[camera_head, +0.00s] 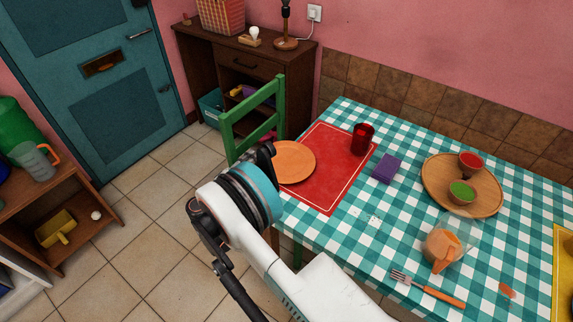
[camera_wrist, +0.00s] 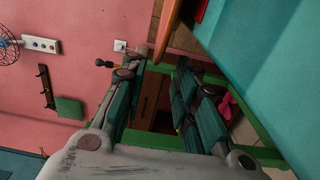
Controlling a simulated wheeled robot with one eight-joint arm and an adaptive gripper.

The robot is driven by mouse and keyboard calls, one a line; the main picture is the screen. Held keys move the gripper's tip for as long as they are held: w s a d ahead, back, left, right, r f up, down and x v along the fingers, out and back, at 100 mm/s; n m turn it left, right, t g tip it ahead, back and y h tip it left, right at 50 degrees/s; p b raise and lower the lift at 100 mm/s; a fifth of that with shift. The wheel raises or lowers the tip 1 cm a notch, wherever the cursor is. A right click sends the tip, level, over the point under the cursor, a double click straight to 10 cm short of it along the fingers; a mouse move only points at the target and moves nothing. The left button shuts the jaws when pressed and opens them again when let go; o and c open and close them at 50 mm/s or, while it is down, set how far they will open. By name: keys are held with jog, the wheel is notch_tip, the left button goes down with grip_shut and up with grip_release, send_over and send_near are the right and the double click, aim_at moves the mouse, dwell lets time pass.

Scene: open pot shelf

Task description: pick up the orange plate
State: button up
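The orange plate (camera_head: 296,163) lies on a red placemat (camera_head: 330,185) near the table's left edge. My gripper (camera_head: 266,152) is at the plate's left rim, over the table edge, and partly hidden by my own wrist. In the wrist view my gripper (camera_wrist: 160,70) has its two fingers spread with a clear gap between them, holding nothing. An orange edge, apparently the plate (camera_wrist: 167,25), shows just beyond the fingertips at the top. Whether a fingertip touches the plate cannot be told.
A green chair (camera_head: 253,115) stands close behind my gripper. A red cup (camera_head: 362,139) and a purple block (camera_head: 387,168) are right of the plate. A round wooden tray (camera_head: 432,183) with bowls, a jar (camera_head: 440,245) and a fork (camera_head: 428,289) are farther right.

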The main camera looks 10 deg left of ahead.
aim_at(266, 149)
jog(key=b+x, duration=0.1)
jog(key=x, duration=0.1)
jog(key=b+x, duration=0.1)
jog(key=x, duration=0.4)
jog(key=shift+d+r+b, duration=0.2)
jog(key=shift+d+b, duration=0.15)
jog(key=shift+b, duration=0.05)
jog(key=shift+r, duration=0.1)
grip_shut()
